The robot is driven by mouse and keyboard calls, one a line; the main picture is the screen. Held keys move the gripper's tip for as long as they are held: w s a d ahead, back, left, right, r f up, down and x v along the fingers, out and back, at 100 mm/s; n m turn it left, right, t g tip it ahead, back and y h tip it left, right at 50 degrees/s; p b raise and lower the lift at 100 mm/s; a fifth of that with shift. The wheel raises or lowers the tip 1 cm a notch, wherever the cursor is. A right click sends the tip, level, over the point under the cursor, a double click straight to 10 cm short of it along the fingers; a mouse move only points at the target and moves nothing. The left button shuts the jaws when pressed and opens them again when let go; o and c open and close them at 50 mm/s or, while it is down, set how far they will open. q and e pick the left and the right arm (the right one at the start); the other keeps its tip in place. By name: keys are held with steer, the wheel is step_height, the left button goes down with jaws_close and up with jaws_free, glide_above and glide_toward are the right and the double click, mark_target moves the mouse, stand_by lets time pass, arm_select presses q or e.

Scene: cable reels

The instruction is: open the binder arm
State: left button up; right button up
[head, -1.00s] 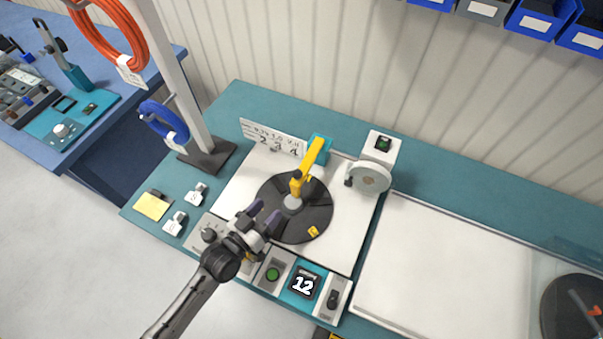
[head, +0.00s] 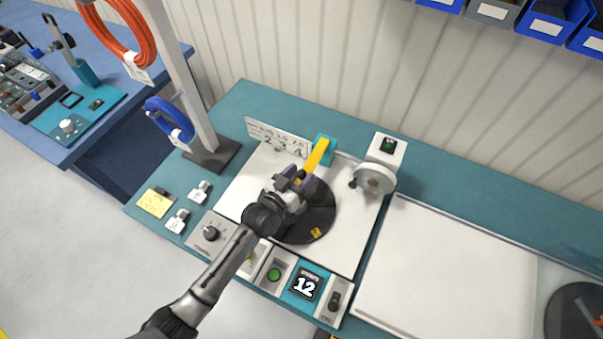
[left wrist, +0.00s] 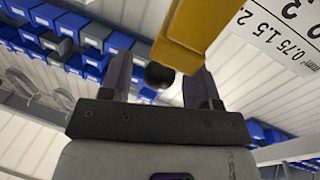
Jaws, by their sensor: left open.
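The yellow binder arm (head: 317,156) reaches from a teal bracket (head: 325,143) over the dark round turntable (head: 316,222). Its near end is hidden behind my left gripper (head: 293,182) in the head view. My left gripper is open, above the turntable at the arm's near end. In the left wrist view the yellow arm (left wrist: 196,32) crosses above the gripper, and a dark round knob (left wrist: 158,75) shows between the two fingers. I cannot tell whether either finger touches it. My right gripper is not in view.
A white wheel unit (head: 376,178) stands right of the turntable. A control row with a green button (head: 274,274) lies in front. A white board (head: 440,265) lies at the right.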

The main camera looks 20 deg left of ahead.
arm_select(q)
steer(key=shift+w+d, duration=0.15)
steer(key=shift+w, duration=0.2)
steer(key=shift+c, duration=0.5)
jaws_close()
